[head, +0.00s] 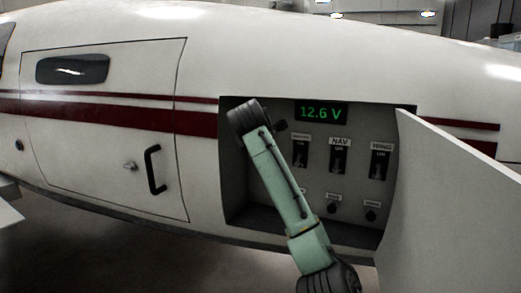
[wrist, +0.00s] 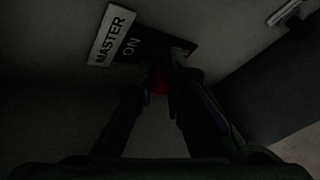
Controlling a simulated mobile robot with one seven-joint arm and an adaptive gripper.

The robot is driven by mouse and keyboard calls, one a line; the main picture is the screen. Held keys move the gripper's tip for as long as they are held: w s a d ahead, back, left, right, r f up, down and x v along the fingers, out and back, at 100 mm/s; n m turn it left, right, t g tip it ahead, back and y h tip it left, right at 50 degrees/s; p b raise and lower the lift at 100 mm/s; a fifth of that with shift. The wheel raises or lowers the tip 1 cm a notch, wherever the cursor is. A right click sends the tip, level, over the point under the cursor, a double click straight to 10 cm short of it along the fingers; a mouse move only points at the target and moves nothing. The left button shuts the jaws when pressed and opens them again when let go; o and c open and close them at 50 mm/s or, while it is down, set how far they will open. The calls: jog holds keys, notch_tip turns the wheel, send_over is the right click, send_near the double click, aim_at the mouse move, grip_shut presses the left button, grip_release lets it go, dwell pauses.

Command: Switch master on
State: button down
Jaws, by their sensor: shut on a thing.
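In the wrist view, the master switch shows as a small red part (wrist: 160,85) between my fingertips, just below a dark plate marked ON and a white MASTER label (wrist: 111,35). My gripper (wrist: 164,78) is shut on this red part. The picture is dark, so I cannot tell the switch's position. In the head view, my arm stands in front of the left part of the recessed switch panel (head: 322,172); the master switch and my fingers are hidden there.
A green display (head: 321,112) reads 12.6 V. Labelled switches, including NAV (head: 338,160), and several knobs sit right of my arm. An open panel door (head: 445,200) stands at the right. A closed door with a black handle (head: 154,170) is at the left.

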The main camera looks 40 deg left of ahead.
dwell(0.3)
jog(key=c, duration=1.9)
grip_release()
jog(key=v, duration=1.2)
